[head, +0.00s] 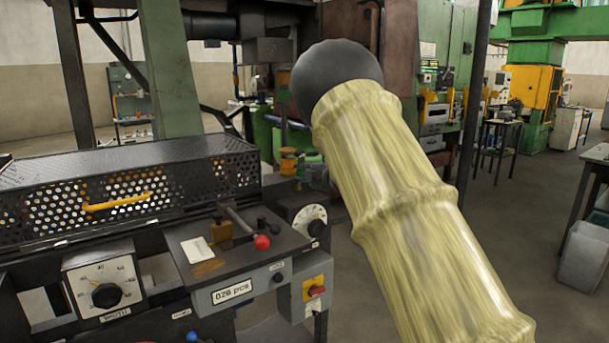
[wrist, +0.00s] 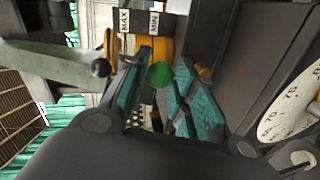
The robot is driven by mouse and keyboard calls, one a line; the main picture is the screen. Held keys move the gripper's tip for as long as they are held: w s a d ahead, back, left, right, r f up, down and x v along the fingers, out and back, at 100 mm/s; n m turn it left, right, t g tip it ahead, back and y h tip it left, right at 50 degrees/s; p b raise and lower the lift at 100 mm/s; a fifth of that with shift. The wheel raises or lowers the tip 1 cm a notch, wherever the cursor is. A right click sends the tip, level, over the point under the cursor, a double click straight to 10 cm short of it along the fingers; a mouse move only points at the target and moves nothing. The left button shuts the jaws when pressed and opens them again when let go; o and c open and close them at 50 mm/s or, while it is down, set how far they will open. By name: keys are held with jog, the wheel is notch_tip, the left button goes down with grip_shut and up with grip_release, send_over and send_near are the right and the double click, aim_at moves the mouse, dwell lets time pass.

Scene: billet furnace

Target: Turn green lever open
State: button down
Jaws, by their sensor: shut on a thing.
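The green lever shows its round green knob (wrist: 160,75) in the wrist view, just right of the picture's middle. My gripper (wrist: 164,69) has its two teal-padded fingers on either side of the knob and is shut on it. The rest of the lever is hidden behind the fingers. In the head view my own arm covers most of the area around the gripper, and I cannot make out the green lever there.
In the wrist view, MAX and MIN labels (wrist: 138,21) sit beyond the fingers and a white dial (wrist: 290,112) stands at right. In the head view, a perforated guard (head: 75,198) and a control panel with a red-knobbed lever (head: 262,242) stand at left.

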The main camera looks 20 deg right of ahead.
jog(key=c, duration=1)
grip_release()
jog(key=shift+a+f, duration=0.3)
jog(key=shift+f, duration=0.35)
jog(key=shift+c, duration=0.2)
jog(key=shift+o, duration=0.3)
jog(key=shift+w+r, duration=0.1)
jog(key=shift+s+d+r, duration=0.3)
jog(key=shift+s, duration=0.05)
jog(key=v, duration=1.1)
jog(key=shift+s, duration=0.15)
